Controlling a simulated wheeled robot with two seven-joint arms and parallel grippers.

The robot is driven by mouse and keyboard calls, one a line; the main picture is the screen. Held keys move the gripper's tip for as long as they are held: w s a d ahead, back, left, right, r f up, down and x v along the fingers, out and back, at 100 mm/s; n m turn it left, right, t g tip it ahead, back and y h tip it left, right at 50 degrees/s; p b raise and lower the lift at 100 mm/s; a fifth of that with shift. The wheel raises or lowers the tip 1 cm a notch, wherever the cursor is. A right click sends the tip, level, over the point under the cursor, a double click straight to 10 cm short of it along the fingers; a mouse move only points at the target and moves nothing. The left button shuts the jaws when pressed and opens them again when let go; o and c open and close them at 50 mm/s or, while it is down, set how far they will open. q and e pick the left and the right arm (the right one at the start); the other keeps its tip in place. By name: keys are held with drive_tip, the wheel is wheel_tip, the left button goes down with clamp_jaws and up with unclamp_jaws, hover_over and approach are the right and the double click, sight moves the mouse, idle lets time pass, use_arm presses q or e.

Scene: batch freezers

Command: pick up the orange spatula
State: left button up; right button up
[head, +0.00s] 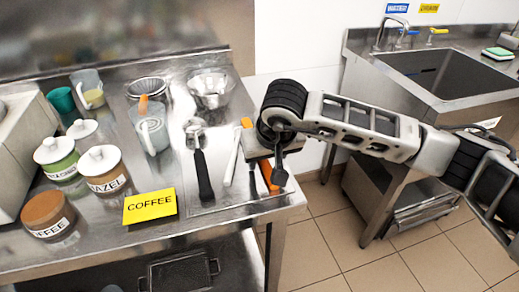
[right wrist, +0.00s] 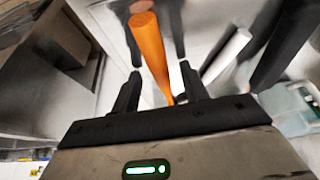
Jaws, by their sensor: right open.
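The orange spatula lies on the steel table near its right edge. In the head view its handle (head: 268,177) and another orange part (head: 246,123) show on either side of my right gripper (head: 268,165), which hides the middle. In the right wrist view the orange handle (right wrist: 148,40) runs between the two dark fingers of my right gripper (right wrist: 156,60). The fingers stand apart with a gap on each side of the handle. Whether either finger touches it cannot be told. My left gripper is not in view.
Left of the spatula lie a white-handled utensil (head: 232,160) and a black-handled scoop (head: 203,170). Metal bowls (head: 211,90), a clear jug (head: 150,130), lidded jars (head: 104,172) and a yellow COFFEE sign (head: 150,206) stand further left. A sink (head: 440,75) is at the right.

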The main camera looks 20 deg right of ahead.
drive_tip(key=shift+f+b, duration=0.15)
drive_tip(key=shift+b, duration=0.25)
idle(0.3)
clamp_jaws()
